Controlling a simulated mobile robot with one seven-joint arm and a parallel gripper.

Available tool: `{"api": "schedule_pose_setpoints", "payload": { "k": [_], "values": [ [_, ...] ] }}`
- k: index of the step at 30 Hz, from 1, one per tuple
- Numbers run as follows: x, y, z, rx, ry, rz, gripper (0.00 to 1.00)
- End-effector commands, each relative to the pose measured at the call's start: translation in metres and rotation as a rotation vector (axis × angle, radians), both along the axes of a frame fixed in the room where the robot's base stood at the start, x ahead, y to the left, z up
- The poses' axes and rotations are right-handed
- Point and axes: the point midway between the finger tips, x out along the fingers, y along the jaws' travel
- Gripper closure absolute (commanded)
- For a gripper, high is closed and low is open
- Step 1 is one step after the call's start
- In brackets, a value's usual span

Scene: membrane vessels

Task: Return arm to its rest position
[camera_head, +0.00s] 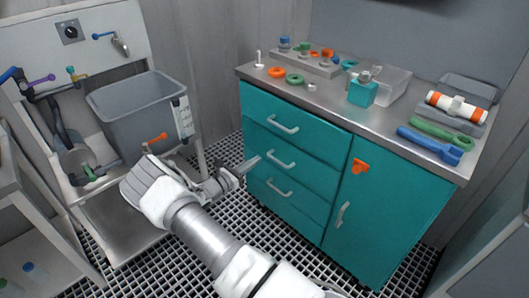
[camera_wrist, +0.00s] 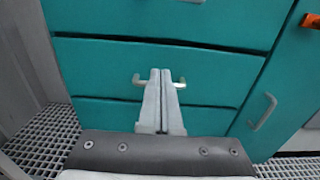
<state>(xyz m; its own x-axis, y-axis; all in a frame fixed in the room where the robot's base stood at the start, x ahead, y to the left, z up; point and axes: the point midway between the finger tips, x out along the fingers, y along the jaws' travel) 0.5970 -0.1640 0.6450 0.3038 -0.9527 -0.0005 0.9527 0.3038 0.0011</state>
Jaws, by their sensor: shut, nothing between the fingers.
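My gripper (camera_head: 246,166) is in front of the drawers of the teal cabinet (camera_head: 391,211) in the head view. In the wrist view my gripper (camera_wrist: 160,74) shows its two fingers pressed together with nothing between them. The fingertips overlap the handle (camera_wrist: 180,83) of a drawer in that view; I cannot tell whether they touch it. My arm reaches up from the bottom of the head view, bent at the wrist.
The cabinet's steel top (camera_head: 311,92) holds rings, a teal box (camera_head: 362,91), an orange-and-white cylinder (camera_head: 456,105) and a blue wrench (camera_head: 430,145). A grey tank (camera_head: 137,112) stands at left with valves and pipes. The grated floor (camera_head: 225,206) shows between them.

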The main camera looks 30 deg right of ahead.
Motion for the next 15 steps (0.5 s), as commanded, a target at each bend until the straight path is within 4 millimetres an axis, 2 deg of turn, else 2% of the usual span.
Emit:
{"api": "schedule_pose_setpoints", "payload": {
  "k": [3,10,15],
  "values": [
    [-0.004,0.011,0.0,0.0,0.001,0.0,1.0],
    [-0.006,0.015,0.0,0.003,-0.002,-0.004,1.0],
    [-0.014,0.01,0.021,0.071,-0.059,-0.07,1.0]
  ]
}}
